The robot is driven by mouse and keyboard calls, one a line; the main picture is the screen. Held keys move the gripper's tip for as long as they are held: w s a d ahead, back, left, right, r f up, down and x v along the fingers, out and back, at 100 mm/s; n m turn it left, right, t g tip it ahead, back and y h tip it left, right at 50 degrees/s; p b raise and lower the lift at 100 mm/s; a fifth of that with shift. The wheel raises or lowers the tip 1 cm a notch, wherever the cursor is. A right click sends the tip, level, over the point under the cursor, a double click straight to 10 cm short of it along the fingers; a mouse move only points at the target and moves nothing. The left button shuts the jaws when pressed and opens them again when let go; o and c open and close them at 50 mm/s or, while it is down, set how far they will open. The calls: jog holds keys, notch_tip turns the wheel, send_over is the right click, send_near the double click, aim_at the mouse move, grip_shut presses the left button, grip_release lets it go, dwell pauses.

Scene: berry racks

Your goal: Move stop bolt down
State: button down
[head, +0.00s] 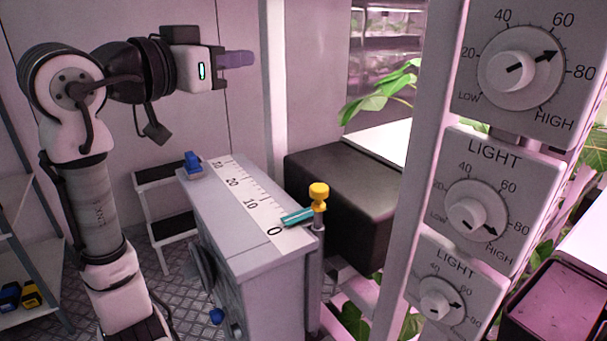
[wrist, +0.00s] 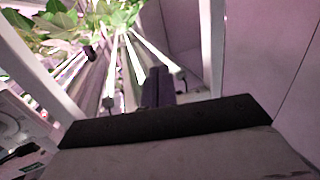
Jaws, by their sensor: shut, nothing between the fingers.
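A yellow-headed bolt (head: 319,196), which looks like the stop bolt, stands upright at the near right corner of a grey cabinet, at the zero end of its scale. A teal pointer (head: 298,216) lies beside it by the 0 mark. A blue piece (head: 193,166) sits at the scale's far end. My gripper (head: 250,58) is shut and empty, raised well above the cabinet and to the upper left of the bolt. My gripper fingers also show in the wrist view (wrist: 158,88); the bolt is not visible there.
The grey cabinet (head: 262,240) has a numbered scale on top. A black box (head: 345,215) stands behind it to the right. A white post with dial panels (head: 475,212) rises at right. A step stool (head: 165,222) stands at left. The air above the cabinet is clear.

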jog(key=s+d+f+m+g+y, duration=0.2)
jog(key=s+f+g, duration=0.3)
jog(key=g, duration=0.4)
jog(key=shift+d+f+m+y, duration=0.3)
jog(key=shift+d+f+m, duration=0.3)
jog(key=shift+d+m, duration=0.15)
jog(key=shift+d, duration=0.1)
jog(key=shift+s+a+f+x, duration=0.25)
jog(key=shift+f+x, duration=0.1)
jog(key=shift+x, duration=1.8)
jog(key=shift+s+a+f+x, duration=0.25)
jog(key=shift+f+x, duration=0.1)
jog(key=shift+x, duration=1.8)
jog(key=shift+s+a+f+x, duration=0.15)
jog(key=shift+a+f+x, duration=0.15)
jog(key=shift+x, duration=1.85)
